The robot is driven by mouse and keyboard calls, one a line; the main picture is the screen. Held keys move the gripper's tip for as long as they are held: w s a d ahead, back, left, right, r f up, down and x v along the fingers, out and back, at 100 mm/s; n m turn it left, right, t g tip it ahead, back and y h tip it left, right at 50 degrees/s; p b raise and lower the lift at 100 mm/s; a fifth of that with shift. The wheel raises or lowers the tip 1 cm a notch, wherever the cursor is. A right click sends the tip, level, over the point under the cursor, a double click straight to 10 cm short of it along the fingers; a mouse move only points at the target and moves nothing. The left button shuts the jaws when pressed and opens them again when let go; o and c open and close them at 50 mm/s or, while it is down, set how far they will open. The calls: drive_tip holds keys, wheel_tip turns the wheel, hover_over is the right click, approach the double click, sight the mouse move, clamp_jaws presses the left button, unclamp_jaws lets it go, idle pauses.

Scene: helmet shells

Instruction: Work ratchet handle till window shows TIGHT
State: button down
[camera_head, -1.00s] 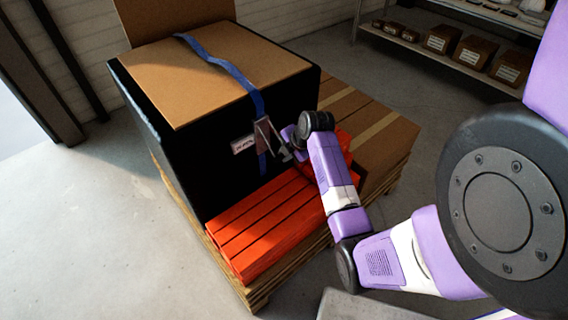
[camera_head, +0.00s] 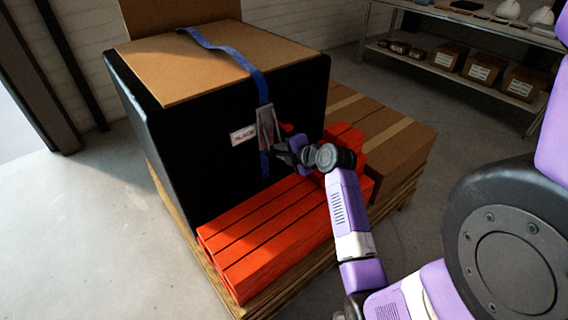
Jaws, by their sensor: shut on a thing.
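The blue strap (camera_head: 228,48) runs over the top of the big black box (camera_head: 185,145) and down its front face. The grey metal ratchet handle (camera_head: 266,125) sits on the strap on that face. A small white window label (camera_head: 243,135) is just left of the handle; its dark lettering is blurred and looks like SLACK, not certain. My gripper (camera_head: 282,152) is shut at the lower end of the handle, coming from the right. The jaws are small and dark here, and the exact grip point is partly hidden.
Orange beams (camera_head: 270,235) lie on the wooden pallet (camera_head: 262,298) in front of the box, with more orange pieces right behind my wrist. A taped cardboard box (camera_head: 395,135) stands at the right. A shelf (camera_head: 450,60) is at the back right. Floor at left is clear.

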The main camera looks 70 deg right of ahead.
drive_tip(key=shift+w+d+f+t+h+b, duration=0.3)
drive_tip(key=shift+w+f+t+b, duration=0.25)
drive_tip(key=shift+b, duration=1.7)
drive_tip(key=shift+w+d+f+t+h+b, duration=0.25)
drive_tip(key=shift+w+f+t+b, duration=0.3)
drive_tip(key=shift+b, duration=1.65)
drive_tip(key=b, duration=0.3)
drive_tip(key=shift+w+d+t+h, duration=0.3)
drive_tip(key=shift+w+d+h, duration=0.05)
drive_tip(key=shift+w, duration=0.05)
drive_tip(key=shift+w+r+b, duration=0.1)
drive_tip(key=shift+r+b, duration=0.1)
drive_tip(key=shift+b, duration=0.1)
drive_tip(key=c, duration=1.3)
unclamp_jaws()
drive_tip(key=shift+c, duration=0.2)
drive_tip(key=p+v, duration=0.1)
drive_tip(key=v, duration=0.6)
drive_tip(key=shift+s+a, duration=0.15)
drive_tip(key=shift+s, duration=0.25)
